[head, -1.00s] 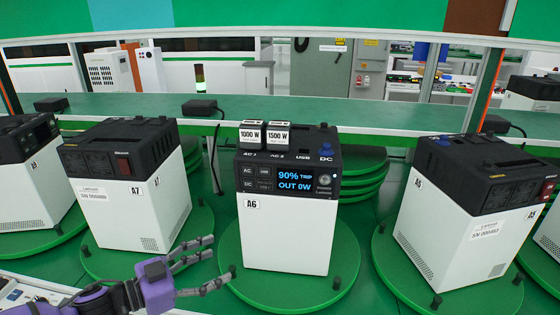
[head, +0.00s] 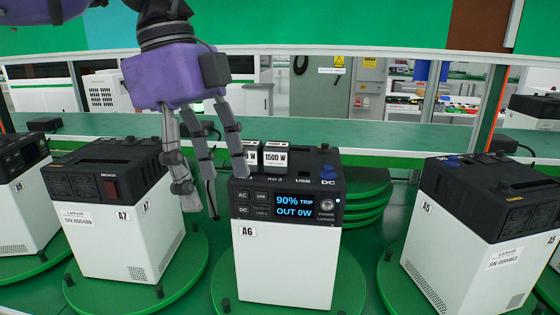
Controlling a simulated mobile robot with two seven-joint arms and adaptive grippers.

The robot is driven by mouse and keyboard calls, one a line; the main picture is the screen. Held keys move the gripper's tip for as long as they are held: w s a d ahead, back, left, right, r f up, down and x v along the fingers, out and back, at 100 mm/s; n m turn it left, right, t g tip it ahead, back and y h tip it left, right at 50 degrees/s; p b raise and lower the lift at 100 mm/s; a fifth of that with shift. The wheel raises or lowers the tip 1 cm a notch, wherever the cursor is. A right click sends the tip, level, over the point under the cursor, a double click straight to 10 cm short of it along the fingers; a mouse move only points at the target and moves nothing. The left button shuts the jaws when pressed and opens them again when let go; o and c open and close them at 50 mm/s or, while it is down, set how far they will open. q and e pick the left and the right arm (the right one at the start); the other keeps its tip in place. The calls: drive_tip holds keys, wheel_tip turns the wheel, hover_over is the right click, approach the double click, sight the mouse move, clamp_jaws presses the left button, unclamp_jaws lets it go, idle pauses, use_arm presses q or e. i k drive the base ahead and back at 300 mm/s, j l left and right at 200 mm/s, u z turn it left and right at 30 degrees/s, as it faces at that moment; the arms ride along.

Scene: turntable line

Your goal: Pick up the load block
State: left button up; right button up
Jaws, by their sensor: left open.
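The right block (head: 277,156) reads 1500 W. The left block (head: 252,153) is partly hidden by a finger, and only the end of its label shows. My left gripper (head: 213,190) hangs from above with its grey fingers pointing down and spread, empty. One finger is beside the left block in the picture; whether it touches cannot be told. The other fingers are over the gap between A7 and A6. My right gripper is not in view.
A6 stands on a green turntable (head: 352,290), with a lit display reading 90% and OUT 0W. Power station A7 (head: 128,235) is close on the left, and A5 (head: 455,250) is on the right. A green shelf (head: 375,141) runs behind.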

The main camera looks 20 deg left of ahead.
sight(276, 154)
drive_tip(key=i, duration=0.9)
